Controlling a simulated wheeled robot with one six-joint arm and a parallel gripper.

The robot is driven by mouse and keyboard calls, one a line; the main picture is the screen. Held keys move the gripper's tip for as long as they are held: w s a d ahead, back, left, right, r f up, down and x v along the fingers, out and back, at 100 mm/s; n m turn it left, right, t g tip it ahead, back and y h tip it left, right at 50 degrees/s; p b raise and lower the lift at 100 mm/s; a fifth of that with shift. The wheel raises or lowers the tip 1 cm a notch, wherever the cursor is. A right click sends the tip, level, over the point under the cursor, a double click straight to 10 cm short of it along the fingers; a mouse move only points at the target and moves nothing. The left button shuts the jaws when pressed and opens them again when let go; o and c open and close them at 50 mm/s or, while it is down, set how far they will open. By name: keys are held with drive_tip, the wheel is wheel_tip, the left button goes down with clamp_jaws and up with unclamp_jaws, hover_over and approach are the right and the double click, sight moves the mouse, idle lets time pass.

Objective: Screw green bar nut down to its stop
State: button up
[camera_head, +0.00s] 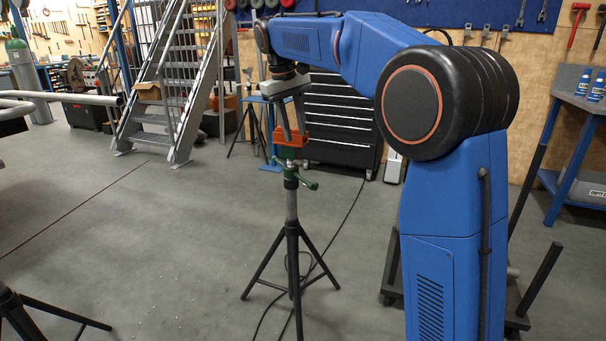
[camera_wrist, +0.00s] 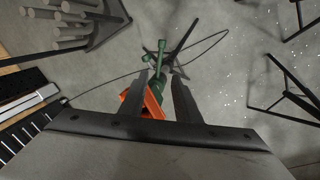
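The green bar nut (camera_head: 300,180) sits on the upright post of a black tripod stand (camera_head: 293,232), below its orange head (camera_head: 320,143). In the wrist view the green bar nut (camera_wrist: 160,62) shows beyond the fingertips, with the orange head (camera_wrist: 152,104) partly behind the left finger. My gripper (camera_head: 288,136) points down over the stand, with its fingers at the level of the orange head and above the bar nut. In the wrist view my gripper (camera_wrist: 163,78) has its fingers apart, with nothing clearly clamped. I cannot tell whether a finger touches the orange head.
A black cable (camera_head: 335,240) runs over the floor beside the stand. A black tool cabinet (camera_head: 340,125) and metal stairs (camera_head: 165,85) stand behind. Another tripod (camera_head: 30,315) is at the lower left. The grey floor left of the stand is clear.

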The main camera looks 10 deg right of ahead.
sight(304, 180)
drive_tip(key=d+f, duration=0.1)
drive_tip(key=f, duration=0.4)
drive_tip(key=d+f, duration=0.1)
drive_tip(key=f, duration=0.4)
drive_tip(key=w+d+f, duration=0.1)
drive_tip(key=f, duration=0.4)
drive_tip(key=shift+f, duration=0.15)
clamp_jaws()
